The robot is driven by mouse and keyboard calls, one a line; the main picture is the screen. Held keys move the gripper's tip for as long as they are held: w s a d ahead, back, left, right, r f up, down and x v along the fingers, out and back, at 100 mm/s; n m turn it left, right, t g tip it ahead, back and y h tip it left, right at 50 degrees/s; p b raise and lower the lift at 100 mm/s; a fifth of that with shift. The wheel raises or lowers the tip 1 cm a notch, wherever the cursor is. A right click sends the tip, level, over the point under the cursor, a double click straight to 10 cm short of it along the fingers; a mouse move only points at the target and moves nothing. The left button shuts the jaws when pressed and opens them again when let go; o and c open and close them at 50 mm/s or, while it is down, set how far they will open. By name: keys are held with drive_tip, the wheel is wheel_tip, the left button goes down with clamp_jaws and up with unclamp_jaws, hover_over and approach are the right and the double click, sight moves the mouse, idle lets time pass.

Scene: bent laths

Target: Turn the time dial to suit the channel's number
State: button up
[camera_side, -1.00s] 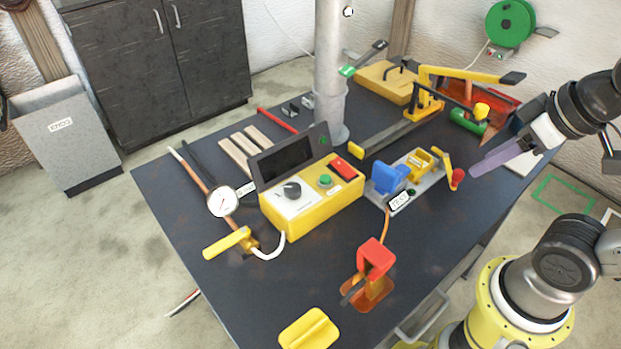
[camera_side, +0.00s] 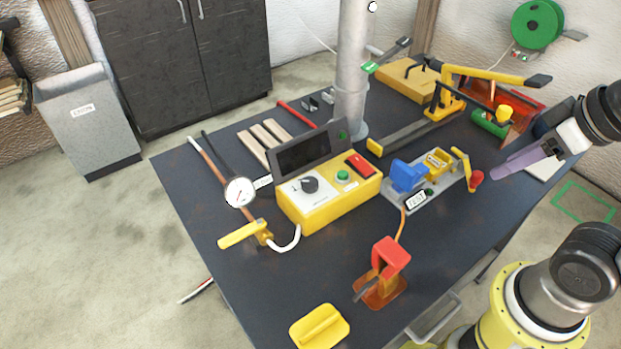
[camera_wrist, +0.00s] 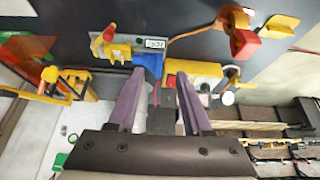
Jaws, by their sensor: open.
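The dial is a black knob (camera_side: 309,185) on a white panel at the left end of the yellow control box (camera_side: 330,205). Its pointer is too small to read surely. A dark screen (camera_side: 303,153) stands tilted behind the box, and I can read no channel number on it. My gripper (camera_side: 497,173) is at the right, above the table's right side, well apart from the dial. In the wrist view its two purple fingers (camera_wrist: 160,73) are spread with nothing held. The yellow box (camera_wrist: 195,69) shows beyond them there; I cannot make out the knob.
A green button (camera_side: 343,176) and red switch (camera_side: 360,164) share the box. A round gauge (camera_side: 239,192) stands left. A fixture with a blue block (camera_side: 407,175) lies between gripper and box. A red-topped clamp (camera_side: 391,254) stands in front. A grey post (camera_side: 351,70) rises behind.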

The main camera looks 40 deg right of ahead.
drive_tip(key=o, duration=0.4)
drive_tip(key=w+a+r+n+g, duration=0.1)
drive_tip(key=w+a+r+n, duration=0.1)
drive_tip(key=w+r+n, duration=0.4)
drive_tip(key=w+a+r+n+g, duration=0.1)
drive_tip(key=w+a+r+n, duration=0.2)
drive_tip(key=w+r+n, duration=0.4)
drive_tip(key=n+g, duration=0.4)
drive_tip(key=n, duration=0.1)
hover_over(310, 182)
wheel_tip(310, 182, down, 15)
wheel_tip(310, 182, down, 12)
drive_tip(key=shift+f, duration=0.25)
